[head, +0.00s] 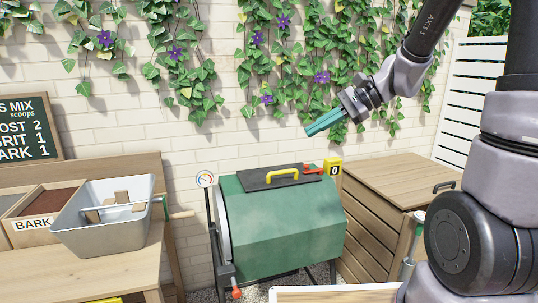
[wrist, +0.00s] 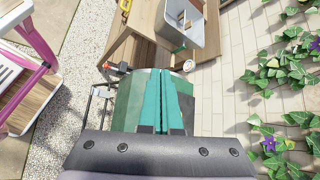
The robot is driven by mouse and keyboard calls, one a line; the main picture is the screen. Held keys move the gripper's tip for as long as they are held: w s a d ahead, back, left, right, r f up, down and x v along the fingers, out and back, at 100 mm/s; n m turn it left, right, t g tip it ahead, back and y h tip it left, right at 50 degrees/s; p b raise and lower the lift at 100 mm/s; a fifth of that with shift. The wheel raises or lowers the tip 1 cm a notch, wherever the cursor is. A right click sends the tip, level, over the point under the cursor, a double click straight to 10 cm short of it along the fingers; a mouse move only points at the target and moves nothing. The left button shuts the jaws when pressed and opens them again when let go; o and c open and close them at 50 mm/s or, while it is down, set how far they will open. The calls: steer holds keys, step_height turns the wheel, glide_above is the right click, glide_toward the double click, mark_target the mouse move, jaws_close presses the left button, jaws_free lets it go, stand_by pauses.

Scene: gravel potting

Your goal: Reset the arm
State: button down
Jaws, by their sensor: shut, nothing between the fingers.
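My gripper (head: 326,122) is raised in the air in the head view, above and to the right of the green drum (head: 285,225), in front of the ivy-covered wall. Its two teal fingers lie together with nothing between them. In the wrist view the closed fingers of my gripper (wrist: 165,100) point away from the camera, with the drum (wrist: 128,100) partly hidden behind them. The drum has a dark lid panel with a yellow handle (head: 282,176).
A grey tub (head: 105,235) with wooden pieces stands on the bench at left, beside a bark bin (head: 35,222). A wooden box (head: 395,182) stands right of the drum. A yellow counter (head: 333,168) reads 0. A pink-framed stand (wrist: 38,45) shows in the wrist view.

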steer(key=s+d+r+n+t+h, duration=0.5)
steer(key=s+d+r+h, duration=0.3)
steer(key=s+d, duration=0.3)
steer(key=shift+d+r+n+t+h, duration=0.3)
steer(key=shift+d+n+h, duration=0.1)
steer(key=shift+d+n, duration=0.5)
steer(key=shift+d, duration=0.1)
stand_by(0.6)
